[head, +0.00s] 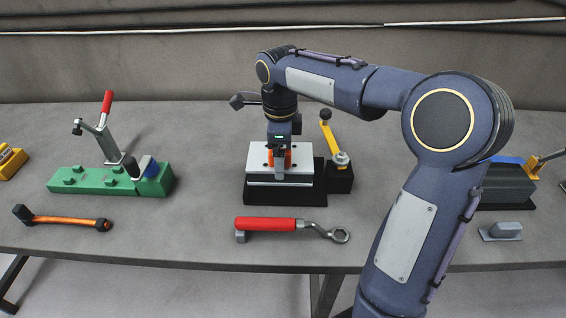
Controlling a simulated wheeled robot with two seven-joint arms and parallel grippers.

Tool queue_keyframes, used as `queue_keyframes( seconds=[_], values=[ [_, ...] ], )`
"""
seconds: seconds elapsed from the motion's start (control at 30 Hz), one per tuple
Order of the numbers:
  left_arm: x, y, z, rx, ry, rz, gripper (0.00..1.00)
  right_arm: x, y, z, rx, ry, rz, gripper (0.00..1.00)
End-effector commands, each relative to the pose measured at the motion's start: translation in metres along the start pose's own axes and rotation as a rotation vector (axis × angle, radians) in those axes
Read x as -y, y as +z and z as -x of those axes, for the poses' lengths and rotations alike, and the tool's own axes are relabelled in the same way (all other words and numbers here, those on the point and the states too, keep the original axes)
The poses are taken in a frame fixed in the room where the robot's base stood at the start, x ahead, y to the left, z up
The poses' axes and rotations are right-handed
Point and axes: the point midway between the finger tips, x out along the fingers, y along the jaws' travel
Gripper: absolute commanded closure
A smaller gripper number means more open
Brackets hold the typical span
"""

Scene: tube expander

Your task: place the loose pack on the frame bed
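A pale layered plate stack (258,161) with an orange part (268,157) on top, which looks like the pack, sits over a black base (258,196), which looks like the frame bed. I cannot tell whether the stack rests fully on the base. My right gripper (280,171) points down at the orange part in the middle of the stack. My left gripper is not in view.
A yellow-handled lever (328,138) stands right of the stack. A red-handled wrench (268,224) lies in front. At left are a green fixture (95,183) with a red-handled clamp (106,103) and an orange-handled hammer (68,221). My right arm hides the table's right-centre.

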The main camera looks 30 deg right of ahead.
Motion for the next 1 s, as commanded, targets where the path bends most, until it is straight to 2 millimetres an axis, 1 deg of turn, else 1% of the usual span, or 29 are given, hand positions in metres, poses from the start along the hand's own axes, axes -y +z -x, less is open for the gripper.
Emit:
queue_keyframes(
  seconds=[0.13,0.2,0.3,0.4,0.63,0.77,0.8,0.83,1.0],
  values=[
    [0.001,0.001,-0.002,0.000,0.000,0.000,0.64,0.007,-0.007,-0.014,-0.001,0.001,-0.002,0.52],
    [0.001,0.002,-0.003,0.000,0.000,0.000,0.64,0.006,-0.006,-0.026,-0.001,0.002,-0.001,0.52],
    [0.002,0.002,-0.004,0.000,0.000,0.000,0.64,0.006,-0.006,-0.036,0.000,0.000,0.000,0.52],
    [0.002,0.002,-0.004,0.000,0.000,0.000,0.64,0.006,-0.006,-0.040,0.002,-0.002,0.000,0.52],
    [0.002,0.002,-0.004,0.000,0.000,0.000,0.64,0.006,-0.005,-0.040,0.002,-0.002,0.000,0.52],
    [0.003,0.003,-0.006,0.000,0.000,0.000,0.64,0.006,-0.005,-0.043,0.001,-0.002,0.000,0.52],
    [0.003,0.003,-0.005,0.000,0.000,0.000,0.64,0.006,-0.006,-0.043,0.000,0.000,0.000,0.04],
    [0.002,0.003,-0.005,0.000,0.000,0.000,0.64,0.006,-0.006,-0.043,0.000,0.000,0.000,0.00],
    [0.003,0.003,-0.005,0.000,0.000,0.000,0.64,0.006,-0.006,-0.043,0.000,0.000,-0.001,0.00]
  ],
)
